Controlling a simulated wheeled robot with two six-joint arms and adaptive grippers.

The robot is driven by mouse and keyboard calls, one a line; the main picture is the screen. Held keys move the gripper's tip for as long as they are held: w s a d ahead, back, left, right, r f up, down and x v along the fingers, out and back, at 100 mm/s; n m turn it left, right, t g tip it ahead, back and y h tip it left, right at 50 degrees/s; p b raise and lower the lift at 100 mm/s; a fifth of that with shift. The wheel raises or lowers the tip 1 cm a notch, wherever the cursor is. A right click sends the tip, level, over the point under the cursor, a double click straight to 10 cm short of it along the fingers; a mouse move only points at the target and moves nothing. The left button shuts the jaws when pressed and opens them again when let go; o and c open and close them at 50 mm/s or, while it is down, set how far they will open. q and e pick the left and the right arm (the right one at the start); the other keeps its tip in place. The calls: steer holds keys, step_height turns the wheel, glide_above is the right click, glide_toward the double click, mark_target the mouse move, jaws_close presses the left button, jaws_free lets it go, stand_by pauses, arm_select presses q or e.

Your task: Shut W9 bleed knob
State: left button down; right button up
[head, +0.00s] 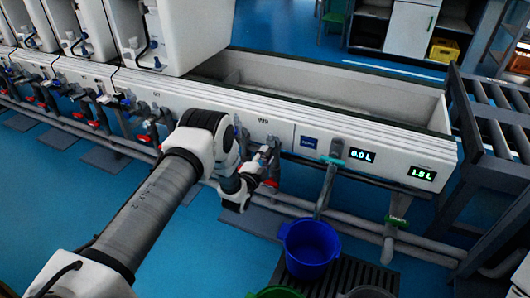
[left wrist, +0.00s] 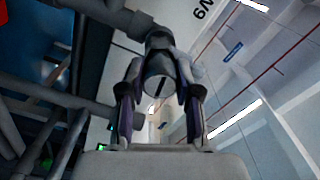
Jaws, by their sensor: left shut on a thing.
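The W9 station is the panel section marked W9 (head: 263,121) on the white testline front. My left gripper (head: 268,166) is at the valve fittings just below that label. In the left wrist view, my left gripper (left wrist: 160,105) has its two fingers on either side of a round grey knob (left wrist: 158,87) with a dark slot across its face. The fingers are shut on this knob. The W9 marking (left wrist: 203,12) shows above it, partly cut off. In the head view the knob is hidden by the gripper and arm. My right gripper is not in view.
Grey pipes (head: 330,190) run below the panel. Displays read 0.0 L (head: 362,156) and 1.5 L (head: 422,173). A roller conveyor (head: 490,115) stands at right.

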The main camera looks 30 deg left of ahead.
arm_select(q)
steer(key=shift+m+p, duration=0.4)
steer(key=shift+m, duration=0.6)
steer(key=c, duration=0.8)
jaws_free()
steer(key=s, duration=1.2)
steer(key=shift+d, duration=0.4)
